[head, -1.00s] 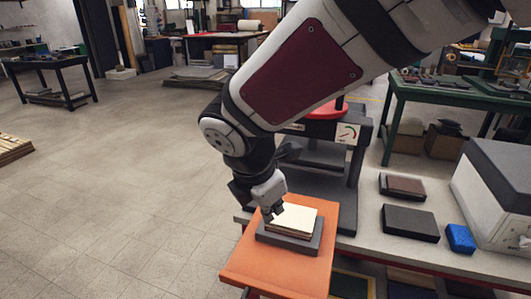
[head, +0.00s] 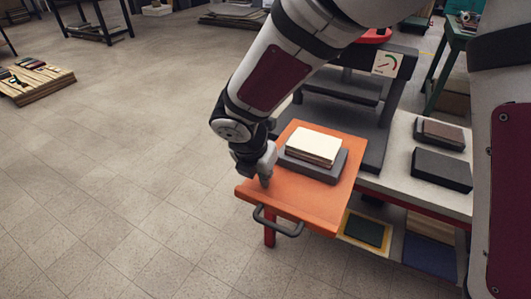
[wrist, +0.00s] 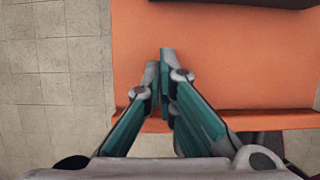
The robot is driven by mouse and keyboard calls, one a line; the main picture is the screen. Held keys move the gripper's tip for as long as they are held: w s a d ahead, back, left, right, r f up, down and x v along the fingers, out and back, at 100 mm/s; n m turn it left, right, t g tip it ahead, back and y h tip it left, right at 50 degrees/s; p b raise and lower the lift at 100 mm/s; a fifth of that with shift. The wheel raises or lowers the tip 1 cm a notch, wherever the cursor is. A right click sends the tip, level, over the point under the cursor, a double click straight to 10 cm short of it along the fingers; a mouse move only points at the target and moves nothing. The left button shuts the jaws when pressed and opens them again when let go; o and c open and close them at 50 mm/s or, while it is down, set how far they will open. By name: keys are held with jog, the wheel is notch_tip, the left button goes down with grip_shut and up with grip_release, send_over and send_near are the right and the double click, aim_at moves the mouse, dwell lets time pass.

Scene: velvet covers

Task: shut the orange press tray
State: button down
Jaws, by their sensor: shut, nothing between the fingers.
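The orange press tray (head: 311,200) sticks out from the dark grey press (head: 345,115), with a grey bar handle (head: 277,222) on its front edge. A dark slab (head: 326,168) with a small stack of cream sheets (head: 314,146) lies on the tray. My gripper (head: 265,183) is shut and empty, pointing down at the tray's front left part. In the wrist view the closed fingers (wrist: 160,65) overlap the orange surface (wrist: 230,60), just inside its front lip (wrist: 270,120). I cannot tell whether they touch it. The handle is mostly hidden there.
The bench (head: 397,150) right of the press holds two dark blocks, one of them (head: 441,170) nearer. A lower shelf carries a yellow-edged board (head: 367,229). Open tiled floor (head: 120,190) lies left and in front of the tray. A pallet (head: 38,80) stands far left.

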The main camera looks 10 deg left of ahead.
aim_at(275, 170)
jog(key=shift+w+d+f, duration=0.1)
jog(key=shift+w+d, duration=0.15)
jog(key=shift+w, duration=0.4)
jog(key=shift+w+d, duration=0.2)
jog(key=shift+w, duration=0.5)
jog(key=shift+w+d+f, duration=0.1)
jog(key=shift+w+d, duration=0.15)
jog(key=shift+w, duration=0.4)
jog(key=shift+r, duration=0.1)
